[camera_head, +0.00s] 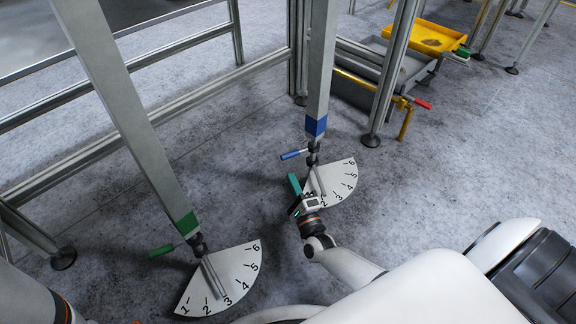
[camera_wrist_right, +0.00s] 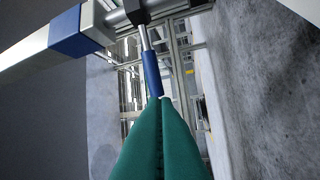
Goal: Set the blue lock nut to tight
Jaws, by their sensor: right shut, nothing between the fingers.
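The blue lock nut's handle (camera_head: 292,154) sticks out to the left below the blue-banded post (camera_head: 315,80). In the right wrist view the blue handle (camera_wrist_right: 152,75) is just beyond my fingertips, on a metal rod from a dark joint. My right gripper (camera_head: 294,184) has green fingers, shut and empty, below the handle in the head view. In the wrist view the fingers (camera_wrist_right: 161,100) meet at the tips; I cannot tell whether they touch the handle. A white numbered dial (camera_head: 341,190) lies below the post, partly hidden by my gripper. My left gripper's fingers are out of view.
A green-banded post (camera_head: 130,110) with a green handle (camera_head: 161,250) and its own numbered dial (camera_head: 240,272) stands at left. Metal frame legs (camera_head: 391,75) stand behind. A red handle (camera_head: 423,104) and yellow tray (camera_head: 436,37) are at upper right. Open floor lies at right.

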